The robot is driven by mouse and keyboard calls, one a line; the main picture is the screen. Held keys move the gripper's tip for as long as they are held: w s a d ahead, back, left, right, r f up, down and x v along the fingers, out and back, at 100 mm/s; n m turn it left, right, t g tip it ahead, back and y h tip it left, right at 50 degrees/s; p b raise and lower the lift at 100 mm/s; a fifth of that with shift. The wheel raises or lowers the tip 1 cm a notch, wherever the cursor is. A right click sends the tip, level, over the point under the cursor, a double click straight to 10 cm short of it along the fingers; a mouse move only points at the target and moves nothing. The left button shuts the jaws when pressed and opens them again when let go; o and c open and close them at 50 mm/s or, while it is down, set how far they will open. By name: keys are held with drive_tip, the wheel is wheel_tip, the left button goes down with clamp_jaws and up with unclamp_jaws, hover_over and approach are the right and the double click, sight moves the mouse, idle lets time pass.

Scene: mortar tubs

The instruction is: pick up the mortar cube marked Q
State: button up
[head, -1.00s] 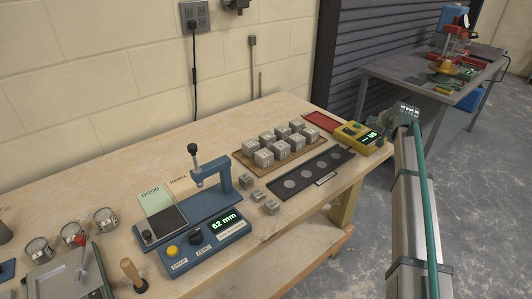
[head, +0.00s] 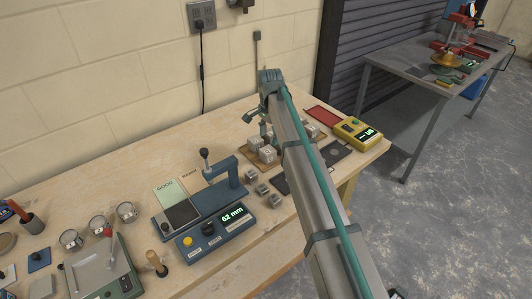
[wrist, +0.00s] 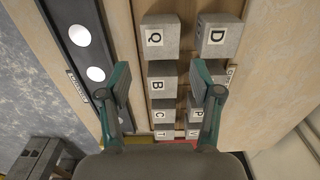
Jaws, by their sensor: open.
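The mortar cube marked Q (wrist: 161,38) is a grey block with a white letter label, standing at the top of the left row in the wrist view. Cube B (wrist: 162,80) is just below it and cube D (wrist: 218,36) is to its right. My gripper (wrist: 161,82) is open and empty, its fingers spread either side of the left row, with Q beyond the fingertips. In the head view my gripper (head: 267,124) is above the cube board (head: 262,164). My arm hides part of the cubes there, and Q's label cannot be read.
A dark strip with pale discs (wrist: 85,50) lies left of the cubes in the wrist view. In the head view a blue gauge (head: 215,235) reading 62 mm, small loose blocks (head: 263,190), a yellow meter (head: 357,133) and a red tray (head: 322,117) surround the board.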

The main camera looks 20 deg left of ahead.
sight(268, 150)
wheel_tip(268, 150, down, 4)
drive_tip(key=shift+f+p, duration=0.1)
drive_tip(key=shift+p, duration=0.3)
drive_tip(key=shift+s+a+f+p, duration=0.1)
drive_tip(key=shift+s+f+p, duration=0.1)
drive_tip(key=shift+f+p, duration=0.45)
drive_tip(key=shift+a+f+p, duration=0.1)
drive_tip(key=shift+f+p, duration=0.4)
drive_tip(key=shift+f, duration=1.4)
drive_tip(key=c, duration=1.1)
drive_tip(key=shift+c, duration=0.2)
drive_tip(key=shift+r, duration=0.15)
